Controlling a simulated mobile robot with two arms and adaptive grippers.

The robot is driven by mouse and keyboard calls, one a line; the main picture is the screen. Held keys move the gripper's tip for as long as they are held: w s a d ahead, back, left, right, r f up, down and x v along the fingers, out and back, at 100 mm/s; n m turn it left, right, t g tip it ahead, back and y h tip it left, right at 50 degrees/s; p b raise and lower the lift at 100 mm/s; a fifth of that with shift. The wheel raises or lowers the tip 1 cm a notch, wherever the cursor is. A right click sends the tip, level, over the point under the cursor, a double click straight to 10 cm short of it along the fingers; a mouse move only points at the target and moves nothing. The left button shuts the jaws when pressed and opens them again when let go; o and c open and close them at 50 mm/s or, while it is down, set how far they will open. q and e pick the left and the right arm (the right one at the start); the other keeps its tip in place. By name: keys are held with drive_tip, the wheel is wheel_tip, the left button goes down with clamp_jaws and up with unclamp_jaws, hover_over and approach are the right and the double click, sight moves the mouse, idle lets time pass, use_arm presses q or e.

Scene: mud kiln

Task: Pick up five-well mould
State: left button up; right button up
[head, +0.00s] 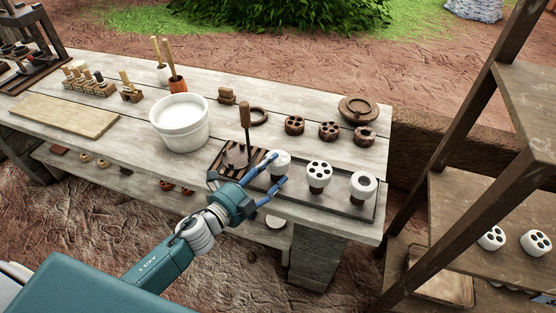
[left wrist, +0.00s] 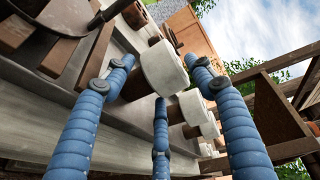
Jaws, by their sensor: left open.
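Three white moulds on dark stems stand in a row at the table's front right. The middle white mould (head: 319,175) has several dark wells in its top. The left white mould (head: 279,164) is partly hidden by my fingers, and I cannot count its wells. The right white mould (head: 363,185) shows a single opening. My left gripper (head: 276,172) is open at the left white mould. In the left wrist view the open blue fingers (left wrist: 162,75) spread around a white mould (left wrist: 164,68), with gaps visible beside it. My right gripper is not in view.
A slatted rack with an upright handle (head: 245,120) stands close left of my left gripper. A white bucket (head: 180,125) is further left. Brown moulds (head: 329,130) stand behind. A wooden shelf (head: 480,200) with white moulds is at the right.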

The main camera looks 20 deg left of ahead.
sight(278, 164)
use_arm(q)
drive_tip(key=x, duration=0.2)
drive_tip(key=shift+w+d, duration=0.15)
drive_tip(key=shift+w, duration=0.15)
drive_tip(key=shift+w+d, duration=0.1)
drive_tip(key=shift+w, duration=0.25)
drive_tip(key=shift+f, duration=0.1)
drive_tip(key=c, duration=0.9)
drive_tip(key=shift+c, duration=0.2)
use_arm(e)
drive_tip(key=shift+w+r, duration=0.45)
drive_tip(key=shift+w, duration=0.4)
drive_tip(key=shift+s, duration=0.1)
